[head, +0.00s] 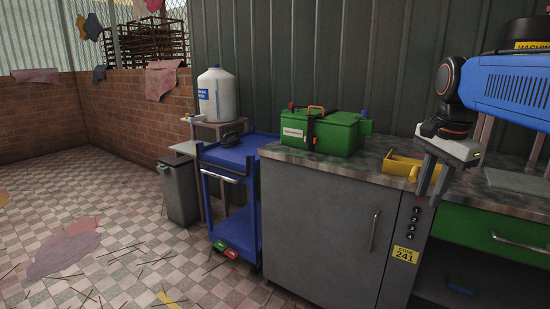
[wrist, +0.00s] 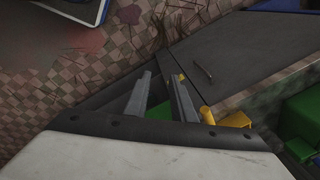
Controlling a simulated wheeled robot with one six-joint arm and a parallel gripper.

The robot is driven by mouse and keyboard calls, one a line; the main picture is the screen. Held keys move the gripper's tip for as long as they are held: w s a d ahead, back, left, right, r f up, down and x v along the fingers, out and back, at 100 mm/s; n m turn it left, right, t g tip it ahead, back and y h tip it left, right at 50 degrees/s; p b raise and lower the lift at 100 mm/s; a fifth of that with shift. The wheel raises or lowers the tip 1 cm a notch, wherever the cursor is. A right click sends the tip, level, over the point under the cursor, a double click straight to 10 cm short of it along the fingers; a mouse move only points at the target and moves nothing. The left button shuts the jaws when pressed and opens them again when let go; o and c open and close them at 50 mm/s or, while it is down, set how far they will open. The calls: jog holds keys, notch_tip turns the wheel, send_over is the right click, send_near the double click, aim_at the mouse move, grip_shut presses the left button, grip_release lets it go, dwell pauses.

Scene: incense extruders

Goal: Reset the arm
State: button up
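My gripper (head: 428,199) hangs at the right of the head view, fingers pointing down in front of the grey cabinet's right edge, close to the worktop (head: 460,190). In the wrist view its two fingers (wrist: 162,80) stand apart with a clear gap and nothing between them. A yellow tray-like thing (head: 400,166) lies on the worktop just left of the fingers; yellow parts also show right of the fingers in the wrist view (wrist: 234,120). I cannot tell whether the fingers touch anything.
A green box (head: 335,134) with dark straps stands on the worktop. Left of the cabinet (head: 315,225) are a blue cart (head: 236,160), a white jug (head: 217,95) on a stand and a grey bin (head: 178,190). A green drawer (head: 480,232) is at right. The tiled floor at left is mostly open.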

jog(key=s+a+f+n+t, duration=0.1)
jog(key=s+a+f+n, duration=0.2)
jog(key=s+f+n, duration=0.4)
jog(key=s+a+f+n+t, duration=0.1)
jog(key=s+a+f+n, duration=0.2)
jog(key=s+f+n, duration=0.4)
jog(key=s+f, duration=0.3)
jog(key=f, duration=0.2)
jog(key=shift+s+a+f+t, duration=0.2)
jog(key=shift+s+a+t, duration=0.15)
jog(key=shift+t, duration=0.05)
